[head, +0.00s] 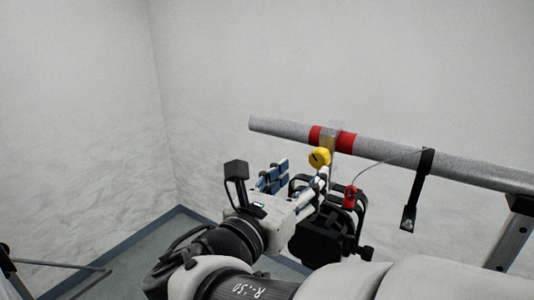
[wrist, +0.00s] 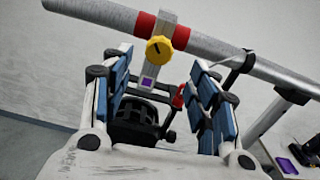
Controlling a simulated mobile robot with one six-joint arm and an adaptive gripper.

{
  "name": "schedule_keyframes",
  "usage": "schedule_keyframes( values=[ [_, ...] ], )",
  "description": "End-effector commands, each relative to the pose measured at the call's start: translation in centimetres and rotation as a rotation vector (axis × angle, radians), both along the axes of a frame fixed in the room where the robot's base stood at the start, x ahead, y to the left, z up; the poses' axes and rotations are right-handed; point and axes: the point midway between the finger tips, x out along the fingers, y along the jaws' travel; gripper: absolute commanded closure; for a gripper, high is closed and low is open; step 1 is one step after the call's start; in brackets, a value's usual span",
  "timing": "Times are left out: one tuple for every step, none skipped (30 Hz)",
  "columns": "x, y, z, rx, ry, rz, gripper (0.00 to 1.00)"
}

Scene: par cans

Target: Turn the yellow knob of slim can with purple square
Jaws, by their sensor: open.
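The yellow knob (head: 320,157) sits on a clamp on the grey pipe, between two red bands. In the wrist view the yellow knob (wrist: 159,49) is above and between my fingers, with a dark mark on its face. A purple square (wrist: 147,83) is on the pale bracket just below it. The slim black can (wrist: 133,122) hangs under the clamp; it also shows in the head view (head: 322,240), partly behind my arm. My gripper (wrist: 160,95) is open and empty, its blue-padded fingers apart on either side of the bracket, below the knob. I cannot tell the depth gap.
The grey pipe (head: 455,174) runs across, sloping down to the right, to a metal stand (head: 511,234). A red clip (head: 349,197) on a thin cable hangs by the can. A black strap (head: 418,190) hangs further right. Bare walls stand behind.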

Motion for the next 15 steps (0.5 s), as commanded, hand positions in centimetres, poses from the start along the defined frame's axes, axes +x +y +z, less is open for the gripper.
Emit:
schedule_keyframes(
  values=[
    [0.9,-0.9,0.0,-0.001,0.001,-0.008,0.46],
    [1.5,-1.3,0.1,-0.001,0.0,-0.007,0.46],
    [2.2,-1.8,0.1,0.0,0.0,-0.007,0.46],
    [2.7,-2.2,0.1,-0.001,0.0,-0.007,0.46],
    [3.2,-2.6,0.1,-0.001,0.001,-0.007,0.46],
    [3.9,-3.0,0.0,-0.001,0.002,-0.006,0.46],
    [4.3,-3.3,0.0,-0.001,0.001,-0.006,0.46],
    [4.7,-3.6,0.1,-0.001,0.001,-0.006,0.46],
    [5.3,-4.0,0.1,0.0,0.001,-0.004,0.46],
    [5.6,-4.2,0.1,0.0,0.0,-0.005,0.46],
    [6.0,-4.4,0.1,0.0,0.001,-0.003,0.46],
    [6.3,-4.7,0.1,-0.001,0.0,-0.003,0.46],
    [6.6,-4.9,0.1,-0.001,0.0,-0.003,0.46],
    [6.8,-5.0,0.0,-0.001,0.0,-0.002,0.46],
    [7.0,-5.1,0.0,0.0,0.001,-0.001,0.46]
  ],
)
